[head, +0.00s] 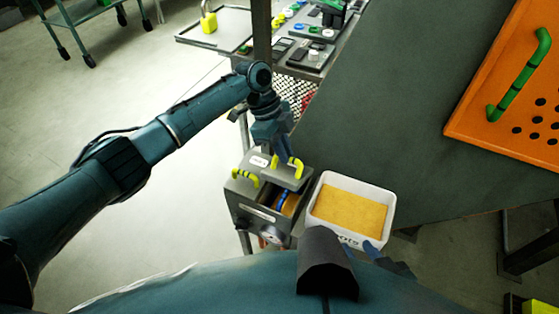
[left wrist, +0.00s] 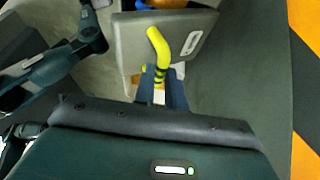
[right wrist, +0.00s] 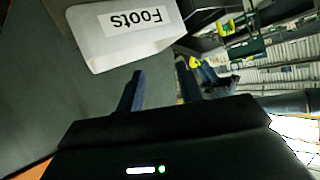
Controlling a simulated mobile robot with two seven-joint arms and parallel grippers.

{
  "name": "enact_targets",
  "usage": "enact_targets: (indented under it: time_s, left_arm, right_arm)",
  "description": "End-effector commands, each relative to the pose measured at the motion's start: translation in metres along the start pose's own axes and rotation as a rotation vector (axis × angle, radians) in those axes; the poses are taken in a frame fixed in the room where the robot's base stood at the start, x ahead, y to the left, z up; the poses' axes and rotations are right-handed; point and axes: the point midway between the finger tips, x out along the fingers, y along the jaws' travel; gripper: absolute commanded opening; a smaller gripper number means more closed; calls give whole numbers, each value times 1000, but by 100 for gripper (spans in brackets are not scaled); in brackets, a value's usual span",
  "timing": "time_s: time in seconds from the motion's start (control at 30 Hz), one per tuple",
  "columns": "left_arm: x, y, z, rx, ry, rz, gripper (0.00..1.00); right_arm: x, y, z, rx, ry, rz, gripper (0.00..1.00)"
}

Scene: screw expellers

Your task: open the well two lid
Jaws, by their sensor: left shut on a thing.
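A grey box-shaped machine (head: 255,208) stands left of the white tray in the head view. My left gripper (head: 285,158) is shut on the yellow curved handle (head: 298,168) of a grey lid (head: 287,179). The handle (left wrist: 160,48) and the lid (left wrist: 132,42) also show in the left wrist view. Below the lid, an opening (head: 286,204) shows orange contents and something blue. A second yellow handle (head: 243,176) is on the machine's left part. I cannot read a well number. My right gripper (right wrist: 162,88) is open and empty near the tray.
The white tray (head: 317,205) holds a flat yellow-orange layer and reads "Foots" in the right wrist view. An orange perforated panel (head: 478,118) with a green handle lies at the right. A shelf of small parts (head: 306,52) stands behind. The dark green surface between is clear.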

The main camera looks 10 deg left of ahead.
Motion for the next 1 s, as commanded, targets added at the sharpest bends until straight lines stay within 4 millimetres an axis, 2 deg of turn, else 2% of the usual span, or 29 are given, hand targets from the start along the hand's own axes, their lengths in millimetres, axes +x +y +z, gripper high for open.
enact_targets:
  time_s: [0.23,0.67,0.7,0.97,1.0]
  left_arm:
    - [2,-10,1,-6,-6,-5,0]
    - [4,-10,2,-7,-8,2,0]
    - [4,-9,2,-7,-9,2,13]
    - [1,-10,1,-5,-5,0,34]
    - [0,-10,1,-5,-5,0,34]
  right_arm:
    - [-4,0,3,2,9,4,36]
    - [-6,1,-3,-2,26,6,36]
    - [-5,1,-2,-2,25,6,36]
    - [-4,2,-1,-4,19,7,36]
    - [-4,2,-1,-4,19,7,36]
